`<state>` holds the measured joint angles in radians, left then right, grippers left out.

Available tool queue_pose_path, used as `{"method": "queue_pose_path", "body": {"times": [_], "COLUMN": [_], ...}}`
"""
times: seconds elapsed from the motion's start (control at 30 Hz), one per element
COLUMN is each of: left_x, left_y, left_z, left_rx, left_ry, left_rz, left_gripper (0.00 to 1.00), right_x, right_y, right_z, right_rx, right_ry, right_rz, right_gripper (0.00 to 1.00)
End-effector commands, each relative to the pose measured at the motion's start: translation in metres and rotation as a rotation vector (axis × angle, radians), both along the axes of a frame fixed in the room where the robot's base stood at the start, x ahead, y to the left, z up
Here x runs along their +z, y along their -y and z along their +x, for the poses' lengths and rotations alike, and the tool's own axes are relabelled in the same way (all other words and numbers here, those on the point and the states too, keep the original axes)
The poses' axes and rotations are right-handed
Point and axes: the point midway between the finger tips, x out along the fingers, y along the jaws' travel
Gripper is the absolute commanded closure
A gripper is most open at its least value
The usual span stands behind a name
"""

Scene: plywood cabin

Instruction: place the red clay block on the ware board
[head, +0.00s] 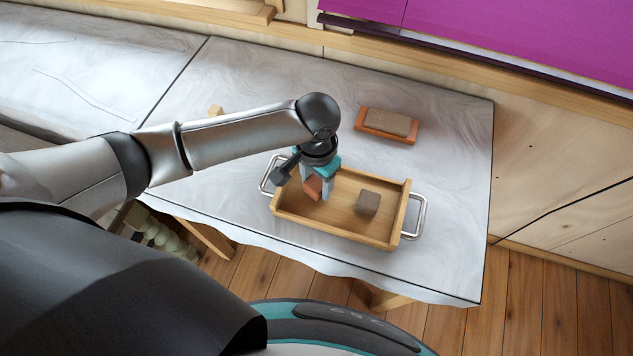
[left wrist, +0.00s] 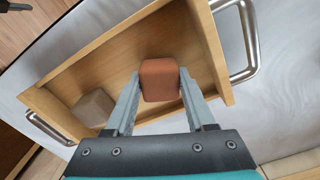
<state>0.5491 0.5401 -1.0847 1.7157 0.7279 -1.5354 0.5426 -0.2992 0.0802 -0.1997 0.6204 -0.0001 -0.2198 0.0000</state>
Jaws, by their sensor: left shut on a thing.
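The red clay block (head: 313,187) is between the fingers of my left gripper (head: 317,190), which is shut on it. The block also shows in the left wrist view (left wrist: 159,80), with a finger on each side. Block and fingers are at the left end of a walled wooden tray (head: 335,232) with metal handles; I cannot tell whether the block touches its floor. The tray also shows in the left wrist view (left wrist: 130,50). I cannot tell which thing is the ware board. My right gripper is not in view.
A grey-brown block (head: 368,203) lies in the right part of the tray. Behind it, a brown slab (head: 387,122) lies on an orange-brown base (head: 365,127). The grey-white table top (head: 453,200) is clear at the right.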

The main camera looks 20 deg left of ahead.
Motion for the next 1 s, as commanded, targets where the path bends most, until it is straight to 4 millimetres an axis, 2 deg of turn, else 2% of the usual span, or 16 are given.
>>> {"method": "queue_pose_path", "body": {"times": [0.43, 0.47, 0.7, 1.0], "left_x": [-0.0072, -0.0069, -0.0068, -0.0043], "left_y": [0.0006, 0.0006, 0.0004, 0.0001], "left_z": [0.0003, 0.0003, 0.0002, 0.0006], "left_rx": [-0.001, -0.001, -0.001, 0.0], "left_ry": [0.0, 0.0, 0.0, 0.002], "left_rz": [-0.001, -0.001, -0.001, -0.001], "left_gripper": [1.0, 0.42, 0.15, 0.15], "right_x": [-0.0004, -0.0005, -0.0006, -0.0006], "right_y": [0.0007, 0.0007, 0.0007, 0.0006], "right_z": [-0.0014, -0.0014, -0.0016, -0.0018], "right_rx": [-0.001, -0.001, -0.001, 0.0], "right_ry": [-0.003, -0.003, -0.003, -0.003], "right_rz": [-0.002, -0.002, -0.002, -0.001], "right_gripper": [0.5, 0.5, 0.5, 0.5]}}
